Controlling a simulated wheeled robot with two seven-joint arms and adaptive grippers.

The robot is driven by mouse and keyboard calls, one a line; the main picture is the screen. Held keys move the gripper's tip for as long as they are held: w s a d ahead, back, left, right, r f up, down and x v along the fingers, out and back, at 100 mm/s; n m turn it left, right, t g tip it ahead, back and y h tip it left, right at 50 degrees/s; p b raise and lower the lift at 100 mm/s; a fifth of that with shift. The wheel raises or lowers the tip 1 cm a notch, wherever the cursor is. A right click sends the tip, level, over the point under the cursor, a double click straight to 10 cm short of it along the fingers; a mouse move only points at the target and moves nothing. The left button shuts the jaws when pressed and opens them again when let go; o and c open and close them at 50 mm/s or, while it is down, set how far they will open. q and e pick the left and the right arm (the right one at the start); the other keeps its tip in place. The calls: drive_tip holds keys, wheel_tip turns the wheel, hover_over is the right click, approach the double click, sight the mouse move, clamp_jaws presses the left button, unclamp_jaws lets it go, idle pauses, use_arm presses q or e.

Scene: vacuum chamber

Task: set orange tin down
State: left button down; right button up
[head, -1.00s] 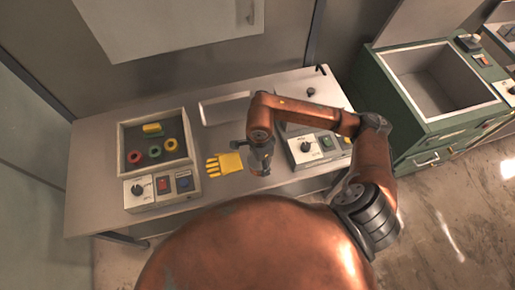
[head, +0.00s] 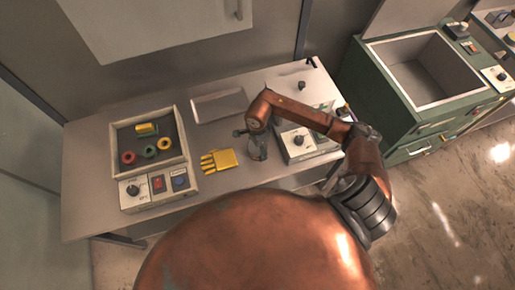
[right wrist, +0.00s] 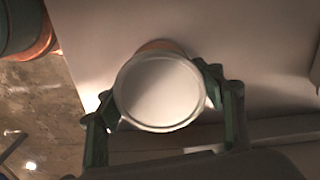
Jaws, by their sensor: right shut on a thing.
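My right gripper (head: 257,149) is over the workbench, just right of the yellow glove. In the right wrist view the gripper (right wrist: 160,96) is shut on the orange tin (right wrist: 158,92), a green-padded finger on each side. The tin's round pale lid faces the camera, and a sliver of its orange side shows beyond the lid. In the head view I cannot make out the tin beneath the gripper. I cannot tell whether its base touches the bench top (head: 88,180). My left gripper is out of view.
A yellow glove (head: 218,161) lies left of the gripper. A box with coloured rings (head: 180,135) stands further left. A shallow white tray (head: 218,106) lies behind. A control box (head: 297,146) stands close on the right. A green cabinet with an open bin (head: 400,115) is beyond.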

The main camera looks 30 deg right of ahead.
drive_tip(key=o, duration=1.2)
wheel_tip(320, 180, up, 12)
drive_tip(key=shift+r, duration=0.1)
idle(0.5)
